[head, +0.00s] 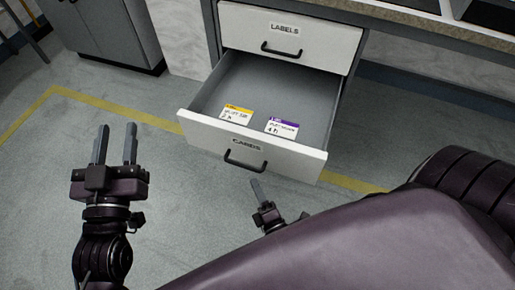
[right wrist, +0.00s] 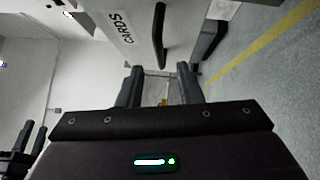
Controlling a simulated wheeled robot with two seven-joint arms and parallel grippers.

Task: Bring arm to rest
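My left gripper (head: 115,145) is at the left of the head view, fingers apart and empty, above the floor. My right gripper (head: 257,190) shows in the head view just below the front of the open drawer, mostly hidden behind my own arm. In the right wrist view its two fingers (right wrist: 159,88) stand apart with nothing gripped between them. The black handle (right wrist: 158,35) of the drawer is beyond the fingertips, apart from them.
The CARDS drawer (head: 205,130) is pulled out. A yellow-topped card (head: 236,115) and a purple-topped card (head: 282,128) lie inside. The LABELS drawer (head: 313,36) above is closed. A grey cabinet (head: 110,30) stands back left. The floor at left is clear.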

